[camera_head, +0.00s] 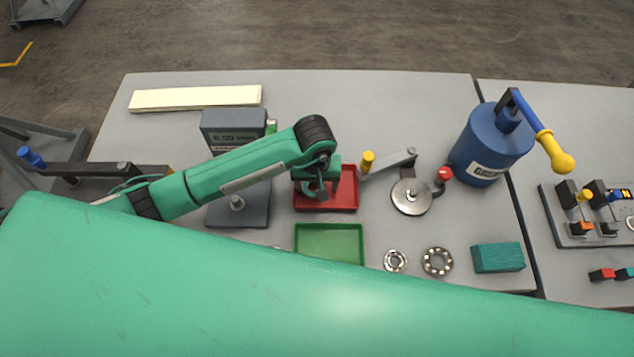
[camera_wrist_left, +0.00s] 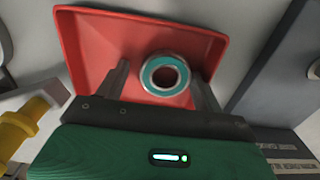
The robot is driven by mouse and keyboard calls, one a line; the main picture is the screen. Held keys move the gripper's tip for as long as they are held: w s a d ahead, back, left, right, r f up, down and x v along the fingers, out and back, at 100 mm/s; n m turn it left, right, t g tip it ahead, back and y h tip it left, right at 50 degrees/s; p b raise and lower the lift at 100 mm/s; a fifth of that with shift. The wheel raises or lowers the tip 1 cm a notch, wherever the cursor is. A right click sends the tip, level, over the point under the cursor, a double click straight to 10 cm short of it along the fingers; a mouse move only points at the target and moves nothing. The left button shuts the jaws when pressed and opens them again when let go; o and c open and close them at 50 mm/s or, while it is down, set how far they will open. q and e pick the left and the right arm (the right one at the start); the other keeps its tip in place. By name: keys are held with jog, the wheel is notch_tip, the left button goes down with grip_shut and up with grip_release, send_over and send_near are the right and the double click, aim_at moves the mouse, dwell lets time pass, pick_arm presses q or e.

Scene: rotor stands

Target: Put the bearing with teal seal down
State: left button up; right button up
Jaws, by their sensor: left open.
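The bearing with teal seal (camera_wrist_left: 165,74) shows in the left wrist view, a metal ring with a teal face and dark bore. It appears in or just above the red tray (camera_head: 343,203); I cannot tell whether it touches the tray floor. My left gripper (camera_wrist_left: 163,85) is open, with one finger on each side of the bearing and gaps visible beside it. In the head view the left gripper (camera_head: 318,188) is over the red tray and hides the bearing. The red tray also shows in the left wrist view (camera_wrist_left: 88,45). My right gripper is not in view.
A green tray (camera_head: 330,245) lies in front of the red one. Two bearings (camera_head: 395,261) (camera_head: 437,262) and a teal block (camera_head: 497,257) lie to its right. A yellow-knobbed lever (camera_head: 367,161), round metal plate (camera_head: 411,197) and blue canister (camera_head: 488,145) stand right. A grey gauge (camera_head: 233,130) stands left.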

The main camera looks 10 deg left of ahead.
pick_arm(q)
jog(key=shift+s+a+f, duration=0.2)
jog(key=shift+s+f, duration=0.05)
jog(key=shift+f, duration=0.2)
jog(key=shift+s+a+f, duration=0.15)
jog(key=shift+s+f, duration=0.05)
jog(key=shift+f, duration=0.2)
jog(key=shift+r, duration=0.1)
jog(key=shift+r+p, duration=0.6)
jog(key=shift+p, duration=0.25)
jog(key=shift+w+a+r+b, duration=0.15)
jog(key=shift+w+r+b, duration=0.1)
jog(key=shift+b, duration=0.1)
notch_tip(320, 180, up, 12)
jog(key=b, duration=0.3)
jog(key=shift+d+b, duration=0.2)
jog(key=shift+b, duration=0.2)
jog(key=shift+w, duration=0.1)
